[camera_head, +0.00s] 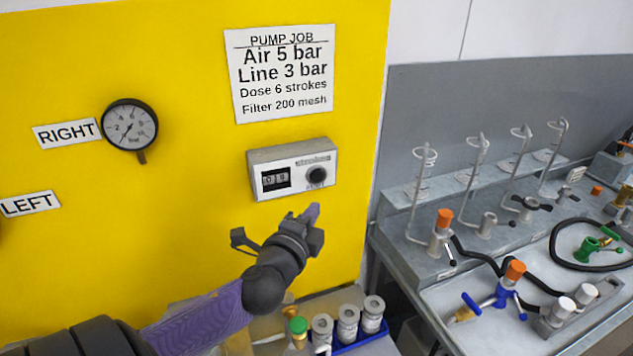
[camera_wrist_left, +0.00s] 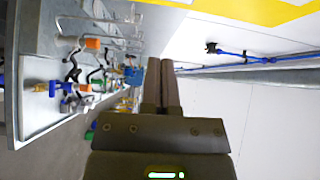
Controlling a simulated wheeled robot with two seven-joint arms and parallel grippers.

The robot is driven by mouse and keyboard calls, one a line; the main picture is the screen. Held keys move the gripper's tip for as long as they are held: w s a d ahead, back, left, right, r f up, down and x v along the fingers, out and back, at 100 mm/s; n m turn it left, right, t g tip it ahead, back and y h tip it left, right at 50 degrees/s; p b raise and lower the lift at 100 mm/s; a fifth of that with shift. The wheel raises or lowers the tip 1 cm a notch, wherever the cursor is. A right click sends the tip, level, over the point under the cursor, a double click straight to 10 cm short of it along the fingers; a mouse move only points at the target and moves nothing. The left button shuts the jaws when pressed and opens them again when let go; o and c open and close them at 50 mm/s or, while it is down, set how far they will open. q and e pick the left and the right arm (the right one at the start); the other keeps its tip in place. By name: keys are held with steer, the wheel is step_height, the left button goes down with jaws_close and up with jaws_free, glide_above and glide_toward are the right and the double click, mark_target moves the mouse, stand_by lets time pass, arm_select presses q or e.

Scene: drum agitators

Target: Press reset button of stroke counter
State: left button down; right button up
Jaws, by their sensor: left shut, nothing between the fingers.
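The stroke counter (camera_head: 292,169) is a grey box on the yellow wall panel in the head view. Its small dark window shows digits, and its round black reset button (camera_head: 317,175) is at the right of its face. My left gripper (camera_head: 312,213) is just below the counter, under the button, with its fingertips pointing up towards it. A visible gap separates the fingertips from the button. In the left wrist view the two fingers (camera_wrist_left: 161,88) are together with nothing between them; the counter is not seen there. My right gripper is not in view.
A pressure gauge (camera_head: 130,126) and a job sign (camera_head: 280,73) are on the yellow panel (camera_head: 190,210). Several small cylinders stand in a blue tray (camera_head: 358,341) below. A grey bench (camera_head: 440,290) with stands, hoses and valves is at the right.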

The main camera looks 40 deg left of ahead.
mark_target(317, 174)
arm_select(q)
steer(key=w+a, duration=0.4)
steer(key=w, duration=0.1)
steer(key=w+a, duration=0.1)
steer(key=w, duration=0.2)
steer(key=shift+a+f, duration=0.15)
steer(key=shift+a, duration=0.25)
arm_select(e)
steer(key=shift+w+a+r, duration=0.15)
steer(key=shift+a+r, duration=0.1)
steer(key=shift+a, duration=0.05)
arm_select(q)
steer(key=shift+s, duration=0.1)
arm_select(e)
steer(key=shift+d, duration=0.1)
arm_select(q)
steer(key=shift+a, duration=0.3)
steer(key=shift+w+a, duration=0.25)
steer(key=shift+a, duration=0.1)
steer(key=shift+r, duration=0.2)
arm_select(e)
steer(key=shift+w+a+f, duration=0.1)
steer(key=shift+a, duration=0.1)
